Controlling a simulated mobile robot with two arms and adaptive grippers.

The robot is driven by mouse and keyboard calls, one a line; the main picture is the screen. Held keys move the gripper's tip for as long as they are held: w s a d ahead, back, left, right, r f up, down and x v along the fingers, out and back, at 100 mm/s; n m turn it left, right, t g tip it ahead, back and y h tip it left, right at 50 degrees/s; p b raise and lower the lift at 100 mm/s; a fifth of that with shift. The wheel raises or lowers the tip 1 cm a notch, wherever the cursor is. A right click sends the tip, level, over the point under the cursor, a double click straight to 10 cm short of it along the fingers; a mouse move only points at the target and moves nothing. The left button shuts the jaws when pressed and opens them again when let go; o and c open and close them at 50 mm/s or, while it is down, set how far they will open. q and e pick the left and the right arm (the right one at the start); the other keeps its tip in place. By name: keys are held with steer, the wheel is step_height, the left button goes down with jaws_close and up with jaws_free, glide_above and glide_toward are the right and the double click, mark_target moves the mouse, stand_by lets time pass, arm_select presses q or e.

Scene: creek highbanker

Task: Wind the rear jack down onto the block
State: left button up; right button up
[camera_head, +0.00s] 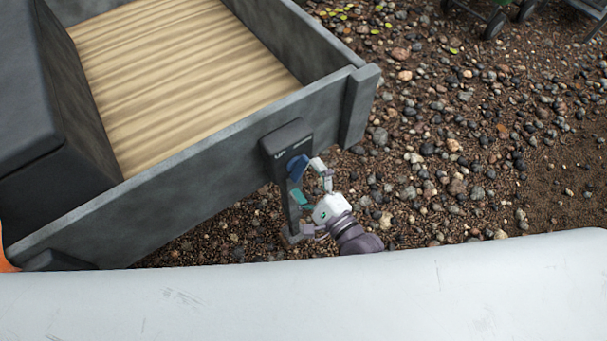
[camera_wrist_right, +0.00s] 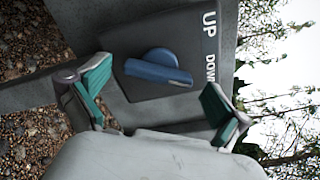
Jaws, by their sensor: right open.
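The rear jack's dark housing (camera_head: 283,140) is fixed to the outer wall of the grey trough (camera_head: 205,165). Its blue knob (camera_head: 297,166) faces my right gripper (camera_head: 305,181). The jack's leg (camera_head: 290,208) runs down behind the gripper toward the gravel. In the right wrist view the blue knob (camera_wrist_right: 158,68) sits on the dark housing beside a label reading UP and DOWN (camera_wrist_right: 209,45). My right gripper (camera_wrist_right: 160,92) is open, its teal-padded fingers apart on either side of the knob. I cannot make out the block under the leg. My left gripper is not in view.
The trough holds a tan ribbed mat (camera_head: 180,70), with a large dark box (camera_head: 50,110) at its left. Open gravel ground (camera_head: 450,160) lies to the right. Wheeled carts (camera_head: 497,22) stand at the top right.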

steer(key=v, duration=1.1)
steer(key=shift+s, duration=0.2)
